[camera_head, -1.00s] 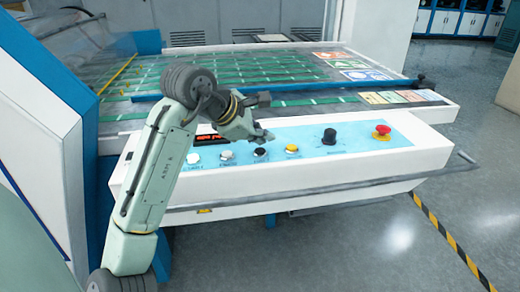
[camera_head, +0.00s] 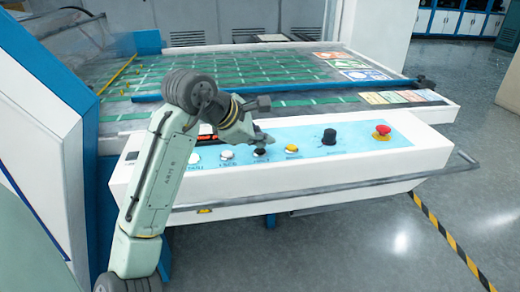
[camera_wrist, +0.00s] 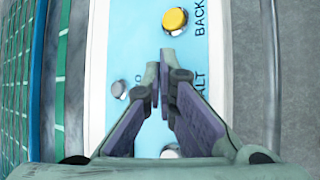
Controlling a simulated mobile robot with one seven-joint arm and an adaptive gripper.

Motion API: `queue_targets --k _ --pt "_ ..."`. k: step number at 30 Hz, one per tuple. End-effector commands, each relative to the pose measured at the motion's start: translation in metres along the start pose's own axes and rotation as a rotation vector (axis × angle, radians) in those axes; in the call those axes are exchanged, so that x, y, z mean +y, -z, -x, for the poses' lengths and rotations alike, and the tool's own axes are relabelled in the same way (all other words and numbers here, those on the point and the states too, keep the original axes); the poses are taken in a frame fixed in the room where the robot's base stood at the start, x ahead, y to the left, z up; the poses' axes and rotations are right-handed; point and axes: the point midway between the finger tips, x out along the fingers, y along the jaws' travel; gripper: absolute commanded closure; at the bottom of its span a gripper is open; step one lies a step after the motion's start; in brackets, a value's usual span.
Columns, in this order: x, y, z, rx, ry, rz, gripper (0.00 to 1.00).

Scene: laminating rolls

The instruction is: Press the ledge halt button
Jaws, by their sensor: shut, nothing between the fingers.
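The halt button (camera_head: 259,154) is a dark button in the row on the blue face of the ledge panel, between a white button and the yellow one. In the wrist view it is hidden behind my fingers, and part of a label reading "ALT" shows beside them. My gripper (camera_head: 266,144) is shut and empty, pointing down just over the dark button; its fingertips also show in the wrist view (camera_wrist: 160,78). I cannot tell whether the tips touch the button.
A yellow button (camera_head: 291,149), a black knob (camera_head: 329,136) and a red mushroom button (camera_head: 382,131) sit to the right. A white button (camera_head: 227,155) sits to the left. A rail (camera_head: 420,177) runs along the panel's front. The green-gridded machine bed (camera_head: 240,72) lies behind.

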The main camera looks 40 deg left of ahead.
Motion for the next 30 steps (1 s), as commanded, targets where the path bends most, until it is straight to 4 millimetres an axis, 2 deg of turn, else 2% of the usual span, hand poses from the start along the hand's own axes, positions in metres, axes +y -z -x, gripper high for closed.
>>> queue_targets --k 30 --pt "-0.0042 0.0043 -0.0060 0.000 0.000 0.001 1.00"
